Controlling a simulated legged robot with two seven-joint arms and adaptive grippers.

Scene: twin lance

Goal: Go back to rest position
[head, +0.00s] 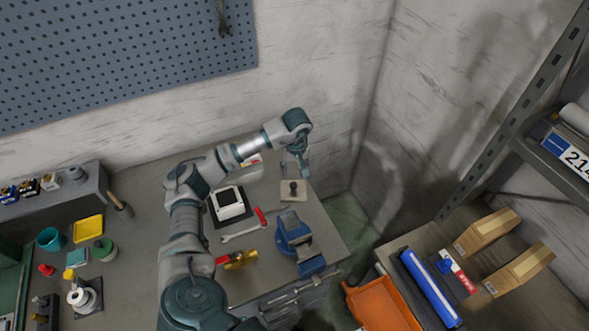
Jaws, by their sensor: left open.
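My left arm reaches up over the grey workbench (140,240) and bends to the right. My left gripper (303,168) is open at the far right corner of the bench, pointing down. It is just above and behind a beige block with a dark knob (293,190). I see nothing held in it, though the fingers are small and partly blend with a grey thing behind them. My right gripper is not in view.
Cups and spools stand at left. An orange bin (383,306) and cardboard boxes (487,231) are at right, below a metal shelf.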

